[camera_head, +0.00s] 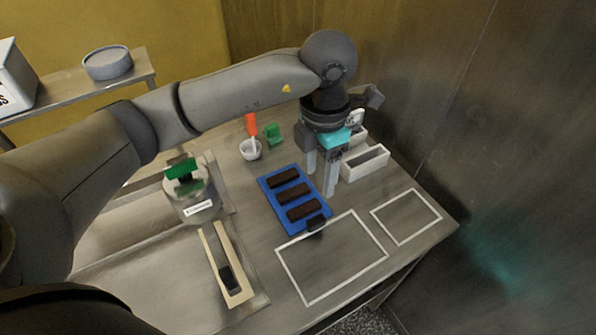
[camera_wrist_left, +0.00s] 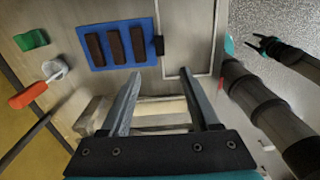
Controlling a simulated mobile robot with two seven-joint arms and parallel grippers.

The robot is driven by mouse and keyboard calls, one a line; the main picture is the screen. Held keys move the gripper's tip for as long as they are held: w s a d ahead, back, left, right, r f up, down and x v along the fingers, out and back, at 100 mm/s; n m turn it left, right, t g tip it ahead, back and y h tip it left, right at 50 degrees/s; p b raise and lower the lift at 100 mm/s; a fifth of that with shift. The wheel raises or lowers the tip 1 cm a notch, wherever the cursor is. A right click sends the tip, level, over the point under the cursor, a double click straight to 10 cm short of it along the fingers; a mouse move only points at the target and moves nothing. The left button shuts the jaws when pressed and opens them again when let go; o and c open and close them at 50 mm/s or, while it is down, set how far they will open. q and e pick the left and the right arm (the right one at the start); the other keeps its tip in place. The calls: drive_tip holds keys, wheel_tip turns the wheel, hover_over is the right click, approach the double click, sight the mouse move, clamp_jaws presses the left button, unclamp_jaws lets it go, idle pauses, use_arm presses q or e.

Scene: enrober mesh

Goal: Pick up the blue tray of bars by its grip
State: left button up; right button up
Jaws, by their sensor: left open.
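The blue tray (camera_head: 267,195) lies flat on the table with three dark brown bars (camera_head: 294,194) across it. Its black grip (camera_head: 316,223) sticks out at the near end, towards the large white outline. The wrist view shows the tray (camera_wrist_left: 109,26) at the top, with the grip (camera_wrist_left: 158,45) at its right end. My left gripper (camera_head: 320,182) is open and empty, fingers pointing down, just right of the tray in the head view. In the wrist view its fingertips (camera_wrist_left: 160,73) are apart, below the grip in the picture. A dark claw-like part (camera_wrist_left: 262,43) shows at upper right, possibly my right gripper; its jaws are unclear.
A white open box (camera_head: 365,163) stands close behind the left gripper. A white bowl (camera_head: 250,149) with an orange-handled tool and a green block (camera_head: 272,133) stand beyond the tray. A pot (camera_head: 195,199) and a wooden frame (camera_head: 226,263) are to the left. The outlined areas are bare.

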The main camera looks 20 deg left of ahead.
use_arm(q)
hover_over(314, 220)
wheel_tip(314, 220, down, 9)
drive_tip(key=shift+r, duration=0.1)
drive_tip(key=shift+f, duration=0.9)
wheel_tip(314, 220, down, 4)
drive_tip(key=shift+f, duration=0.2)
use_arm(e)
drive_tip(key=shift+s+d+r, duration=0.15)
drive_tip(key=shift+s+d, duration=0.25)
drive_tip(key=shift+s, duration=0.15)
use_arm(q)
clamp_jaws()
use_arm(e)
drive_tip(key=shift+a, duration=0.15)
